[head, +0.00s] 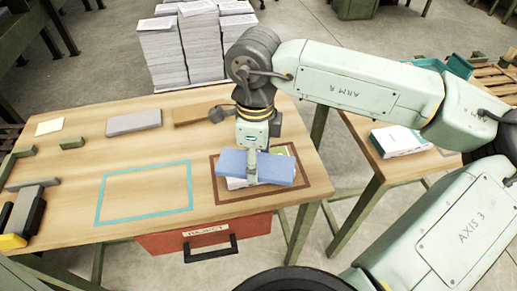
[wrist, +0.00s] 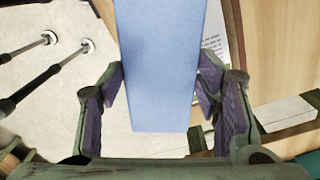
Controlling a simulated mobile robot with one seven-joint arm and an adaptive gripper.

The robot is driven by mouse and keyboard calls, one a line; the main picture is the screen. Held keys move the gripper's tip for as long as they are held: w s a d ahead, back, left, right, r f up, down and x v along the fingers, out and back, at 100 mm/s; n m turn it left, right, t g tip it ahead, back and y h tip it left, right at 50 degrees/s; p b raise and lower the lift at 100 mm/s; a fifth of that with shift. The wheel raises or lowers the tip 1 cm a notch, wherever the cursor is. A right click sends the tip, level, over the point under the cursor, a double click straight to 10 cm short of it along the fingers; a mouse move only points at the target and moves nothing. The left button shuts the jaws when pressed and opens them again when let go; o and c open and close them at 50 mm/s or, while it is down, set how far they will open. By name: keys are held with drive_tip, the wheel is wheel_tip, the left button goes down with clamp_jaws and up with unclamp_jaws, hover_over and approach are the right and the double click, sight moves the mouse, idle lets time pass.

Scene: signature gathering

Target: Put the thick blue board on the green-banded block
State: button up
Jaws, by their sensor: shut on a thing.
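My gripper (head: 251,167) is shut on the thick blue board (head: 232,161), with one finger showing on its near side. In the wrist view the blue board (wrist: 160,60) stands between the two purple-padded fingers (wrist: 167,110). In the head view the board lies roughly level over a white block with green on it (head: 284,150), inside the brown outline on the table. The board hides most of that block. I cannot tell whether the two touch.
A teal outline (head: 145,168) on the table is empty. A grey slab (head: 134,122) and a brown board (head: 196,115) lie behind it. Tall paper stacks (head: 164,55) stand beyond the table. A red drawer (head: 208,236) hangs below. A white-and-teal stack (head: 398,140) lies on the side table.

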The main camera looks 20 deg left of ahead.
sight(259, 154)
drive_tip(key=w, duration=0.1)
drive_tip(key=w+a, duration=0.1)
drive_tip(key=w, duration=0.1)
drive_tip(key=shift+w+p, duration=0.15)
drive_tip(key=shift+p, duration=0.2)
drive_tip(key=shift+w+f, duration=0.35)
drive_tip(key=shift+w, duration=0.15)
wheel_tip(259, 154, down, 3)
drive_tip(key=shift+p, duration=0.7)
drive_tip(key=shift+f, duration=0.15)
drive_tip(key=shift+f+b, duration=0.2)
drive_tip(key=shift+b, duration=0.15)
drive_tip(key=o, duration=1.2)
drive_tip(key=shift+o, duration=0.2)
drive_tip(key=shift+r, duration=0.15)
drive_tip(key=shift+r+p, duration=0.2)
drive_tip(key=shift+p, duration=0.25)
wheel_tip(259, 154, up, 12)
drive_tip(key=b, duration=0.1)
drive_tip(key=shift+b, duration=0.4)
